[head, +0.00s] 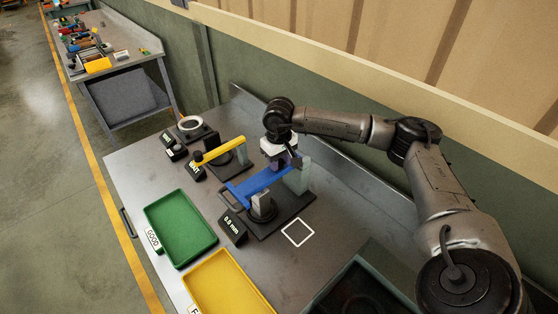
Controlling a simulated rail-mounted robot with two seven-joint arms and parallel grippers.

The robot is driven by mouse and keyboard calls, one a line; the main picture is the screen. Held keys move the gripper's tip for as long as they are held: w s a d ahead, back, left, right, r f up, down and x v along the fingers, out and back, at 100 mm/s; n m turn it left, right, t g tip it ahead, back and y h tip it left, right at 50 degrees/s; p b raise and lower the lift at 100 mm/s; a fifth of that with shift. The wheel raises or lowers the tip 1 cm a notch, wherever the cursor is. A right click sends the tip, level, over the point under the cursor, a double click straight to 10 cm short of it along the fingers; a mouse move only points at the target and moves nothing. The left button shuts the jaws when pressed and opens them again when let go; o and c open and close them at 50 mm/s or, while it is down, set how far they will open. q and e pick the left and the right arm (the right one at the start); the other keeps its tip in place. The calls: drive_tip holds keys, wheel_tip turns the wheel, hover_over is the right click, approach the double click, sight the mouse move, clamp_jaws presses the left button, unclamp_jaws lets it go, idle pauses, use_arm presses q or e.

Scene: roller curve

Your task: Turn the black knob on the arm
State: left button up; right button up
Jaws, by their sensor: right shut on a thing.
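A blue arm (258,185) lies across a dark base plate (285,213) on the bench, with a grey upright post (298,179) at its right end. My right gripper (284,163) comes down from above onto the right part of the blue arm, near the post. It is shut on the black knob there, which the gripper mostly hides. A small round grey stand (262,205) is under the blue arm's left part. A display reading 0.0 mm (233,226) sits at the plate's front left. My left gripper is not in view.
A yellow arm (222,150) on its own stand and a ring gauge (190,124) are behind to the left. A green tray (181,228), a yellow tray (228,284) and a dark bin (362,290) line the front. A white square outline (298,232) is empty.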

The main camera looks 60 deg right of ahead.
drive_tip(key=shift+r, duration=0.1)
drive_tip(key=o, duration=0.7)
drive_tip(key=shift+c, duration=0.2)
drive_tip(key=shift+o, duration=1.3)
wheel_tip(320, 180, up, 14)
drive_tip(key=shift+p, duration=0.4)
drive_tip(key=shift+f, duration=0.2)
